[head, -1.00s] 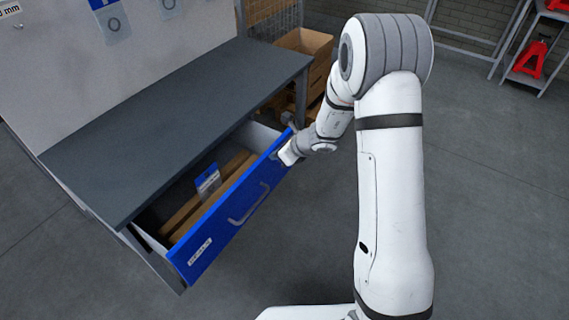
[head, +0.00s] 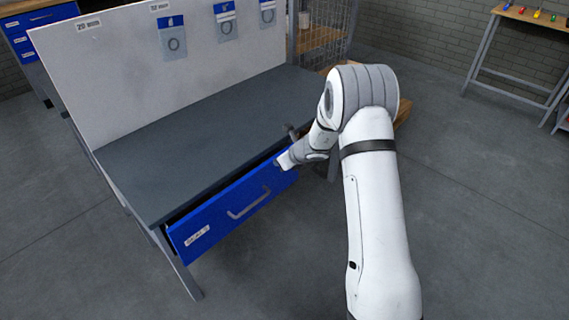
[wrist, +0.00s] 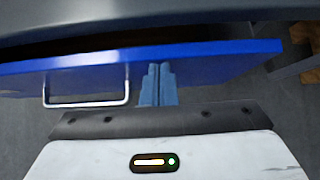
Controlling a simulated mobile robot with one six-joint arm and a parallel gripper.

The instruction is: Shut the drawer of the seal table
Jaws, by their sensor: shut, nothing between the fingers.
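The seal table (head: 205,130) has a dark grey top and a pale back board. Its blue drawer (head: 215,212) with a metal bar handle (head: 249,203) is nearly in, with a narrow dark gap under the table top. In the wrist view the blue drawer front (wrist: 215,62) and its handle (wrist: 87,102) show, with the dark gap above the drawer's edge. My gripper (wrist: 158,68) is shut and empty, its fingertips at the drawer front to the right of the handle; contact looks likely but is hard to tell. In the head view my gripper (head: 279,163) is at the drawer's right end.
Bagged seal rings (head: 226,22) hang on the back board. A wire cage (head: 322,35) and wooden crates (head: 403,108) stand behind the table's right end. A workbench (head: 520,50) is at the far right. The floor (head: 270,275) in front is clear.

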